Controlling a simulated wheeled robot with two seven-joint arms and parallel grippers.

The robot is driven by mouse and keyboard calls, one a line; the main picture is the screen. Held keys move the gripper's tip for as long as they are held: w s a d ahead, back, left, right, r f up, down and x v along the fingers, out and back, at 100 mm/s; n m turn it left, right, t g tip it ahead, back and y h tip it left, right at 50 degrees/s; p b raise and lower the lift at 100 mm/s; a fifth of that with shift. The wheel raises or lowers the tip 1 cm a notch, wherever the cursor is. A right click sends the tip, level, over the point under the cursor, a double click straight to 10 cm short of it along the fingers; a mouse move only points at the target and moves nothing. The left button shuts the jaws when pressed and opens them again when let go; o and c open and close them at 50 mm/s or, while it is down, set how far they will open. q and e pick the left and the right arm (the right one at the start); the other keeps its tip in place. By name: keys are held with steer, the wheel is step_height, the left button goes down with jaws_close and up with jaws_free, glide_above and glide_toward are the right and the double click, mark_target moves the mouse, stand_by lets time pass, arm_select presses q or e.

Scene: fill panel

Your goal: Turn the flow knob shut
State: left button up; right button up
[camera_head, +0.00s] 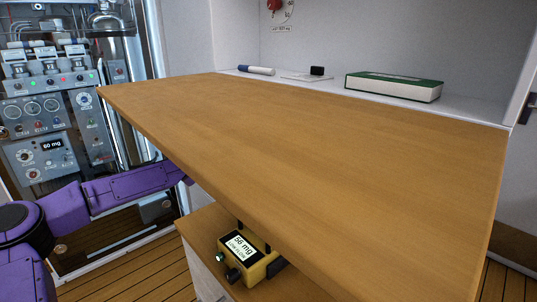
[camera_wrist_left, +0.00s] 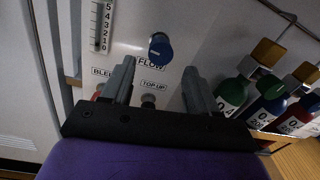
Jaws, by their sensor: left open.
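The blue flow knob (camera_wrist_left: 160,46) shows in the left wrist view on a white panel (camera_wrist_left: 200,20), above the label "FLOW" (camera_wrist_left: 150,63). My left gripper (camera_wrist_left: 160,66) is open, with one finger on each side of the label. The knob lies just beyond the fingertips, between their lines, and nothing is gripped. Whether a finger touches the panel cannot be told. In the head view my purple left arm runs behind the wooden top, which hides the gripper and the flow knob. My right gripper is in neither view.
A wooden top (camera_head: 320,150) fills the head view's middle and is clear. A green box (camera_head: 394,87) and a blue marker (camera_head: 256,70) lie on the shelf behind. A yellow meter (camera_head: 245,258) stands below. Several gas bottles (camera_wrist_left: 232,95) stand right of the left gripper.

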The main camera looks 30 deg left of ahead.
arm_select(q)
steer(key=x, duration=0.5)
steer(key=shift+w+r, duration=0.1)
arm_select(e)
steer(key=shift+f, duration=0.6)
